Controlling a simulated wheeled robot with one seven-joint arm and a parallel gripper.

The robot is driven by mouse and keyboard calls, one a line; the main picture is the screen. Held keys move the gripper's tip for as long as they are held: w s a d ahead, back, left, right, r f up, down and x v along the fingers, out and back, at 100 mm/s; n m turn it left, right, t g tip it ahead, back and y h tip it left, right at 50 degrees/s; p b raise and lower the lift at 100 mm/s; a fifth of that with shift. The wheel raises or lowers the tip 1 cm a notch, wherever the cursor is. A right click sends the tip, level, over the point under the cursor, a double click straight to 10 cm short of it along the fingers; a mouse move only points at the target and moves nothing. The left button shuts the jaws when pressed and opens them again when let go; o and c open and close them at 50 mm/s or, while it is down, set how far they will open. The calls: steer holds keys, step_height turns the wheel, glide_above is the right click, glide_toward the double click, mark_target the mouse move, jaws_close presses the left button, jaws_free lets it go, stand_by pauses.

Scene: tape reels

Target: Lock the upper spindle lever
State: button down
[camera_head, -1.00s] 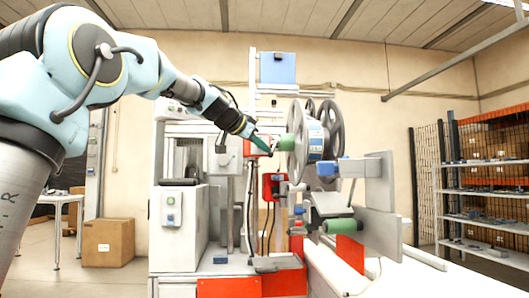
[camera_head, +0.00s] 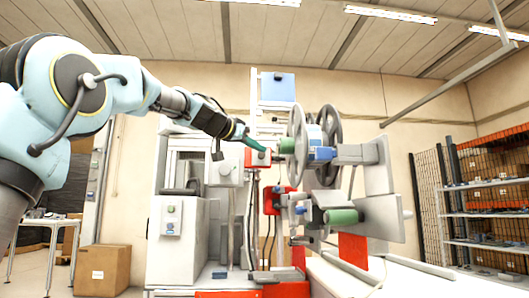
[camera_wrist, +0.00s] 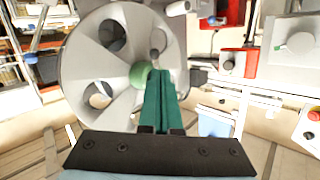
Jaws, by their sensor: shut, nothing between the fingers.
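The upper spindle carries a large grey reel (camera_head: 298,122) with round holes. Its green end (camera_head: 287,146) sticks out toward my gripper, and the green hub shows in the wrist view (camera_wrist: 139,75). My gripper (camera_head: 267,150) has green fingers that are shut and empty, with tips close to the spindle end. In the wrist view the fingers (camera_wrist: 161,73) reach up just right of the green hub, in front of the reel. A short grey part (camera_wrist: 156,52) shows just beyond the tips; I cannot tell if it is the lever, or whether they touch.
A lower spindle with a green roller (camera_head: 341,216) sits below the reel. Red boxes (camera_head: 257,157) and a grey machine cabinet (camera_head: 181,225) stand close by. A cardboard box (camera_head: 102,270) is on the floor at left, and shelving (camera_head: 487,210) stands at right.

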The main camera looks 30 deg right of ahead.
steer(key=b+v, duration=0.1)
steer(key=v, duration=0.5)
steer(key=shift+s+a, duration=0.2)
steer(key=shift+a, duration=0.1)
steer(key=shift+s, duration=0.1)
